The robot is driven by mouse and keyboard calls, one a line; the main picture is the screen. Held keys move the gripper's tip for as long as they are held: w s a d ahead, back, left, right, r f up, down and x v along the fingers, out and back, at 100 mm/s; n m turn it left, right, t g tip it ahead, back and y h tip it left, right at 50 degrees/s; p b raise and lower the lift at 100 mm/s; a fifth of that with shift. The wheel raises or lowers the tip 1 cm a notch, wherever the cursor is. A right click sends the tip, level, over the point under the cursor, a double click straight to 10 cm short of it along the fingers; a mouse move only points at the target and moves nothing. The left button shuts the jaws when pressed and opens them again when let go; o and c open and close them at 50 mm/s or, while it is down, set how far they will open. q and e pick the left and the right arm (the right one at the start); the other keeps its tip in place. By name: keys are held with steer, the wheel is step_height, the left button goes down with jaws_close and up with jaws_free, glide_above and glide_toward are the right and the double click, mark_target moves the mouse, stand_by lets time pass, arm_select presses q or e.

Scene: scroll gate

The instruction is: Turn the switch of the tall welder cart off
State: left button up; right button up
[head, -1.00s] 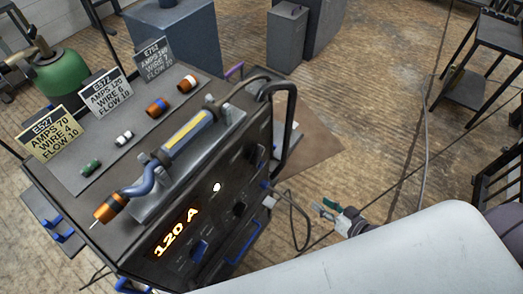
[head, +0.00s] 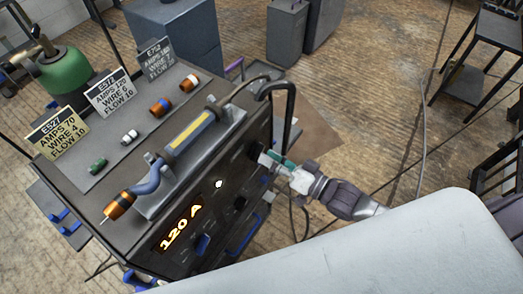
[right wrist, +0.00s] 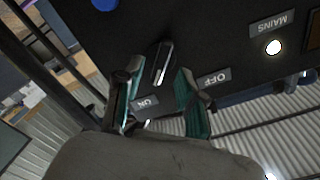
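The tall welder cart (head: 150,215) stands at the left, its front panel reading "120 A". In the right wrist view its dark switch knob (right wrist: 162,62) has a pale pointer line and sits between an ON label (right wrist: 146,103) and an OFF label (right wrist: 216,78). The MAINS lamp (right wrist: 274,47) is lit. My right gripper (head: 270,160) is at the panel's upper right; its green-tipped fingers (right wrist: 158,88) are open, one on each side of the knob. I cannot tell whether they touch it. My left gripper is out of view.
A torch (head: 165,165) lies in a cradle on the cart top, near several small coloured parts and three setting cards. A black handle (head: 291,110) rises beside my right gripper. A cable hangs below it. Open floor (head: 370,100) lies to the right.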

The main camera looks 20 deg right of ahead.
mark_target(257, 153)
steer(key=shift+x, duration=1.65)
jaws_close()
